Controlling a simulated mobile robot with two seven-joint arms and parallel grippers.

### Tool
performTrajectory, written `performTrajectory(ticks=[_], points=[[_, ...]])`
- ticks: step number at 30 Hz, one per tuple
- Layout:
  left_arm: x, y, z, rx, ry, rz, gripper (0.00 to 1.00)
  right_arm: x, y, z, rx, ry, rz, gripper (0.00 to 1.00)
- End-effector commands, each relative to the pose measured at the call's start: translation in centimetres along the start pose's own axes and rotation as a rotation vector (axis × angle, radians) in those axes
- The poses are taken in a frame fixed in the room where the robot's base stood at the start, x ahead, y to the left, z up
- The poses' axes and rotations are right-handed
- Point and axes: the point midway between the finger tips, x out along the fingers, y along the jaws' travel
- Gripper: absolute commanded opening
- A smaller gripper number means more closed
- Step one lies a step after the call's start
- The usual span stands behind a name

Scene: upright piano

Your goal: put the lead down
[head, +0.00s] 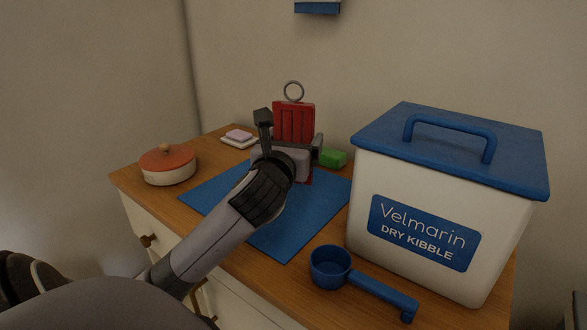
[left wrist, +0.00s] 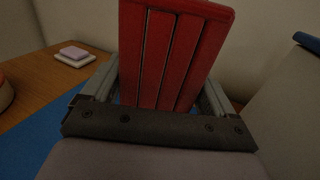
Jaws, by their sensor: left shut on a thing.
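The lead is a red folded bundle of straps (head: 293,122) with a metal ring on top. It stands upright in the jaws of my left gripper (head: 290,150), over the far part of the blue mat (head: 305,215). In the left wrist view the red lead (left wrist: 170,55) fills the space between the two fingers of my left gripper (left wrist: 158,95), which is shut on it. The lead's lower end is mostly hidden behind the gripper, so I cannot tell whether it touches the mat. My right gripper is not in view.
A white kibble bin (head: 420,215) with a blue lid stands at the right. A blue scoop (head: 350,280) lies in front of it. A lidded pot (head: 168,165), a soap on a dish (head: 239,138) and a green block (head: 332,158) are also on the wooden top. The mat's front is clear.

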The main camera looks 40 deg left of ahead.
Motion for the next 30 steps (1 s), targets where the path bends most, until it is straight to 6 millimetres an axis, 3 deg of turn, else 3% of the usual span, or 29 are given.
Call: performTrajectory(ticks=[9,21,22,30], points=[[0.0,0.0,-4.3,0.000,0.002,0.001,0.54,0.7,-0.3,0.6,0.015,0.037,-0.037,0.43],[0.0,0.0,-4.5,0.002,0.001,0.000,0.54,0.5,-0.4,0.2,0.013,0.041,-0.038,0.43],[0.0,0.0,-4.5,0.000,0.001,0.000,0.97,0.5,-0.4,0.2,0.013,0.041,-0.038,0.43],[0.0,0.0,-4.3,0.000,0.001,0.000,1.00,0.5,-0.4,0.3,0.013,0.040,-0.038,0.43]])
